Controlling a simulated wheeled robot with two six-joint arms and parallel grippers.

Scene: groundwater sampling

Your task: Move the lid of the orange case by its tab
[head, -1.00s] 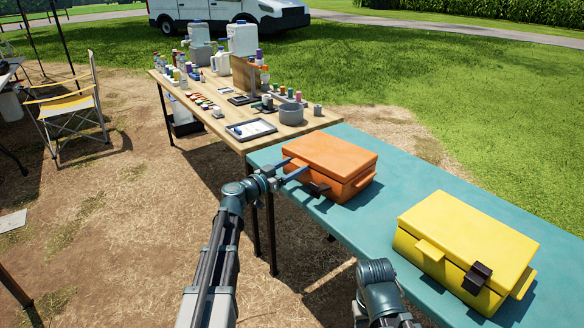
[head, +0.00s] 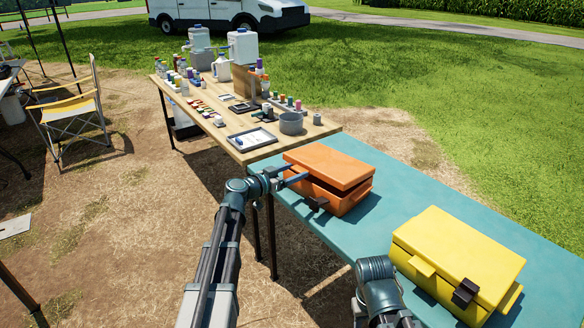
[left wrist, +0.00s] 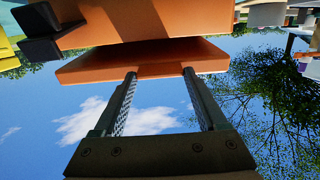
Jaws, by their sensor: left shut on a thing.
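The orange case (head: 343,203) stands on the teal table, with a dark latch (head: 316,203) on its front. Its lid (head: 330,165) is raised a little at the front, with a dark gap between lid and body. My left gripper (head: 293,176) is at the lid's left side, shut on its tab, which the fingers mostly hide. In the left wrist view, which looks upside down, the left gripper (left wrist: 160,73) has its two fingers against the edge of the lid (left wrist: 210,58), and the case body (left wrist: 170,18) lies beyond. My right gripper is out of view.
A yellow case (head: 455,255) with a dark latch (head: 465,292) stands on the teal table (head: 395,205) to the right. A wooden table (head: 235,125) with bottles and a grey tub (head: 291,122) adjoins it behind. A folding chair (head: 75,115) stands at left.

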